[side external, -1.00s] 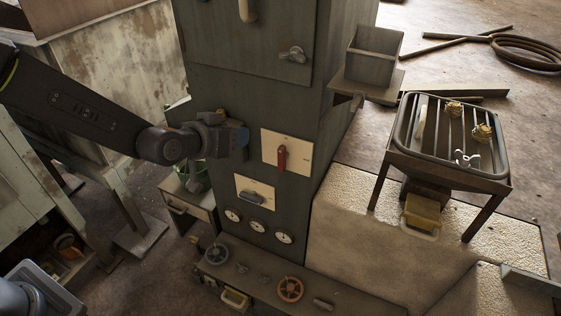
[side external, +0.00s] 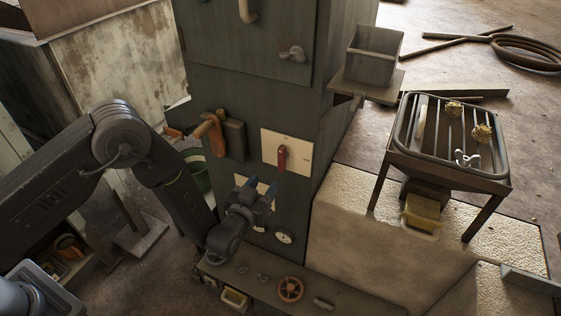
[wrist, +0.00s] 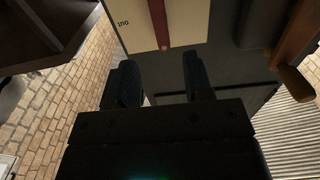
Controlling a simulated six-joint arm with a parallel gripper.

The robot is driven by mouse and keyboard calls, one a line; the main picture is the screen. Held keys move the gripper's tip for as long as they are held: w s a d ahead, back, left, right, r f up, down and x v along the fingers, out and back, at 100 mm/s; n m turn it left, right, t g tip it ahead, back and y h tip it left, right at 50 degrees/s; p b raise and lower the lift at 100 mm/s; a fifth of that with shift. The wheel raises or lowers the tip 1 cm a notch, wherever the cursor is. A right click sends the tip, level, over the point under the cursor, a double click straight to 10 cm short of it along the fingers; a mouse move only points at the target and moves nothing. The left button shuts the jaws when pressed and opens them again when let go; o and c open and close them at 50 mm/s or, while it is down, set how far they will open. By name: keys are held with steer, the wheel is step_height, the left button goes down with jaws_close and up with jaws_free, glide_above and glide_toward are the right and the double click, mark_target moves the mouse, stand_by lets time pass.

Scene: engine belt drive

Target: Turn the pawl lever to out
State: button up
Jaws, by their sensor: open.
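The pawl lever (side external: 282,157) is a red handle on a cream plate (side external: 298,147) on the front of the dark green cabinet. It hangs about straight down. In the wrist view the lever (wrist: 161,22) shows at the top, on its plate (wrist: 190,20), whose lettering appears upside down and seems to read OUT. My gripper (side external: 257,190) is below the lever, in front of a lower plate that it partly hides. Its two dark fingers (wrist: 160,82) are apart with nothing between them, pointing up towards the lever without touching it.
A brown handle (side external: 212,132) on a dark box sticks out of the cabinet left of the lever plate. Below is a bench (side external: 330,296) with an orange handwheel (side external: 290,289). A gauge (side external: 284,237) sits just below my gripper. A barred tray stand (side external: 450,175) stands right.

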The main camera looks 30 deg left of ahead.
mark_target(280, 162)
steer(key=w, duration=1)
steer(key=shift+w, duration=0.25)
jaws_close()
